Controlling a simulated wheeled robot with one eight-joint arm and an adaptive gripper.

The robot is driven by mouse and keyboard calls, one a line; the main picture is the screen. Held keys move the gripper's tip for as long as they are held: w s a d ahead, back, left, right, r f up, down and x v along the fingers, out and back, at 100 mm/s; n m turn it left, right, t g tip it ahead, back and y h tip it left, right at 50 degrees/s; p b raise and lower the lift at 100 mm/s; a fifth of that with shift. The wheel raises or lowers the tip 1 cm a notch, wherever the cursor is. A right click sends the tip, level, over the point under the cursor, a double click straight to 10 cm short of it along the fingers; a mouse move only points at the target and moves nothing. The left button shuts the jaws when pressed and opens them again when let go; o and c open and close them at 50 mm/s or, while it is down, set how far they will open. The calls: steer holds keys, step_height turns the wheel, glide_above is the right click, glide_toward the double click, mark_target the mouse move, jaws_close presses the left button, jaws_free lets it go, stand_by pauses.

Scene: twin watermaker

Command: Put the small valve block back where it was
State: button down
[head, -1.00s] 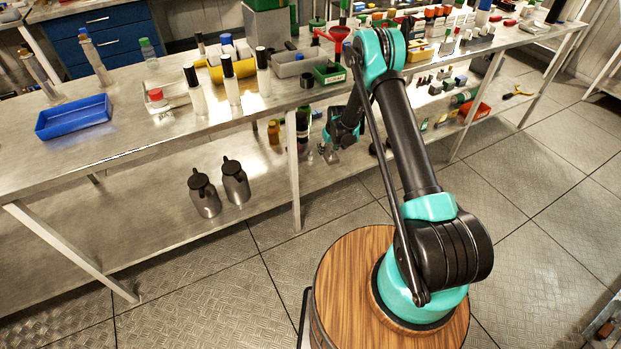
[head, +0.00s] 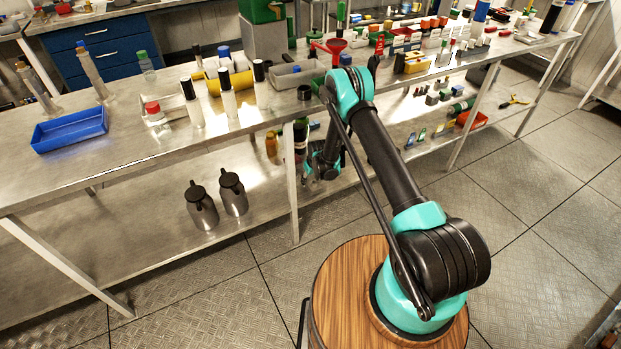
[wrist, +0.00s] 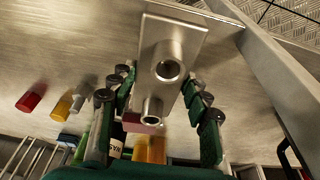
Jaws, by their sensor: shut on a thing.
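The small valve block (wrist: 165,48) is a grey metal piece with a flat plate and two round open ports. In the wrist view it sits between the green-and-black fingers of my gripper (wrist: 160,92), which are shut on it. In the head view my gripper (head: 322,168) is low beside the front of the workbench, around lower-shelf height. The block cannot be made out clearly there, and its exact gap to the shelf cannot be told.
Two dark-lidded metal jugs (head: 202,208) stand on the lower shelf (head: 150,240). An amber bottle (head: 271,144) is left of my gripper, near a bench leg (head: 292,195). The wrist view shows a red-capped item (wrist: 30,98) and a yellow one (wrist: 62,106).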

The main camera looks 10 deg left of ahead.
mark_target(311, 185)
steer(key=shift+f, duration=2)
steer(key=c, duration=0.7)
jaws_free()
steer(key=shift+c, duration=0.2)
